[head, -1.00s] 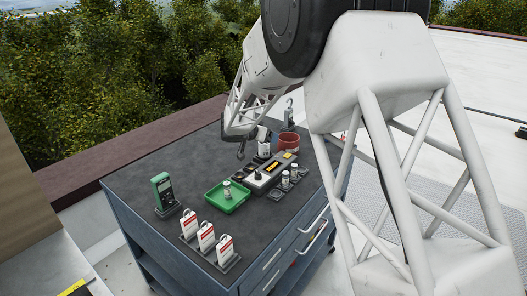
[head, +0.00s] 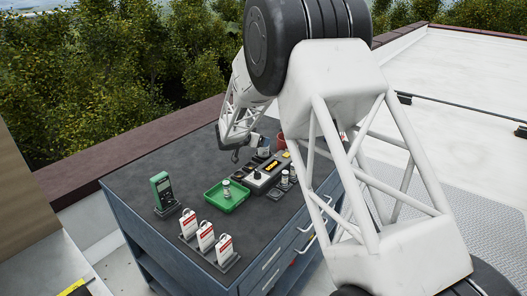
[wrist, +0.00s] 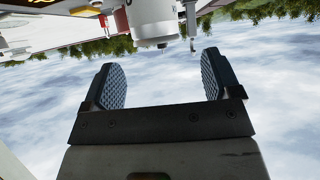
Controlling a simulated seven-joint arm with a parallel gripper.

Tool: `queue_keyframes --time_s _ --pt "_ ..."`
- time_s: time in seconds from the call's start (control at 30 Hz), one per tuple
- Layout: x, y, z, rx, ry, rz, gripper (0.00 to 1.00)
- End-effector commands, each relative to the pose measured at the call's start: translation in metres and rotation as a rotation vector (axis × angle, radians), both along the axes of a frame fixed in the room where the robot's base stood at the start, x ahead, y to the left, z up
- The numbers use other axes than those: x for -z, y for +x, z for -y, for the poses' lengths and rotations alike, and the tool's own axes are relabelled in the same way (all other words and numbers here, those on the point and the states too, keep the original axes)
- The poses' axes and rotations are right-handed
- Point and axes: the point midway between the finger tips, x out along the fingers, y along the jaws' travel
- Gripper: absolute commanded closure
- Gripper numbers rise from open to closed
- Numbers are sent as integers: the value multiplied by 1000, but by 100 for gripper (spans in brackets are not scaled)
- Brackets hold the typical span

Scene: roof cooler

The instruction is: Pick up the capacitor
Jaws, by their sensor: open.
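A small pale capacitor-like cylinder (head: 227,187) stands upright in a green tray (head: 212,205) on the cart top. Similar small cylinders (head: 292,175) stand in holders right of the grey tester. My gripper (head: 238,154) is in the air above the cart, behind the green tray and left of the tester's far end. In the wrist view my gripper (wrist: 162,85) is open, with nothing between its two ridged pads. Beyond the fingertips, a white cylinder (wrist: 154,25) with a small pin appears inverted at the top edge. I cannot tell which cylinder it is.
The grey tester (head: 265,174) with a yellow label lies beside the tray. A red cup (head: 281,141) stands behind it, partly hidden by my arm. A green meter (head: 161,190) and red-white tags (head: 205,237) stand at left and front.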

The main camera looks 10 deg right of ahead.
Motion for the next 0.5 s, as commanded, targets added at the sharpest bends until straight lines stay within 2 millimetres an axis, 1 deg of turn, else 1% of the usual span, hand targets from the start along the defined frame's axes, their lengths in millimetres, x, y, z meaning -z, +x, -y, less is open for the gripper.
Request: queue_keyframes --time_s 0.2,0.5 --pt "5 7 7 0 1 1 17" --pt "5 7 7 0 2 0 17"
